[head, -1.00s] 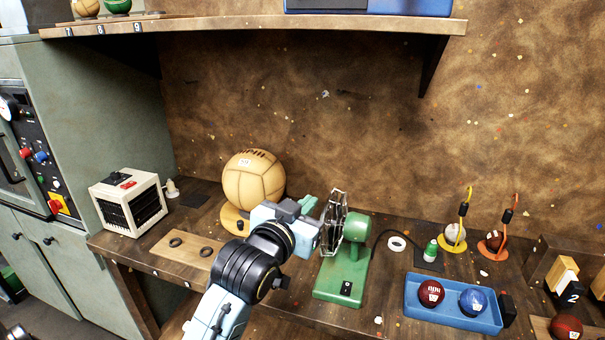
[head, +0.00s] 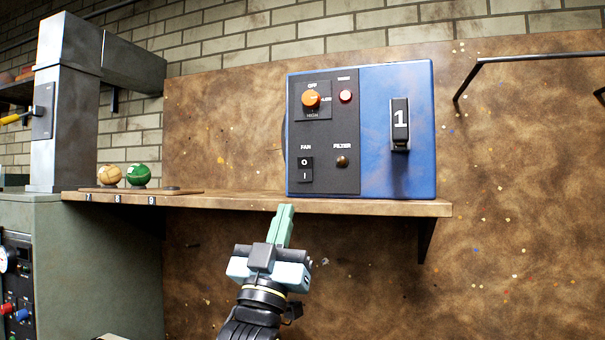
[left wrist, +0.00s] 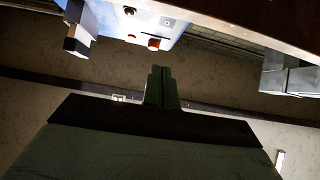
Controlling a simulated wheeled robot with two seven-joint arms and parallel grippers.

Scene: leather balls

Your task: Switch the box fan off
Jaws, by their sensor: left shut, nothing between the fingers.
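A blue box (head: 370,185) with a black control panel stands on the wall shelf in the head view. Its black rocker switch (head: 305,169), marked FAN with O and I, sits at the panel's lower left. I cannot tell which half is pressed. My left gripper (head: 287,207) is shut and empty, pointing up, just below and left of the switch, near the shelf's front edge. It touches no part of the panel that I can see. The left wrist view shows the shut fingers (left wrist: 160,72) and the box (left wrist: 100,38) upside down and partly cut off. My right gripper is out of view.
A black handle (head: 400,145) marked 1 juts from the box. The shelf (head: 400,207) holds two balls at left. The air before the panel is clear.

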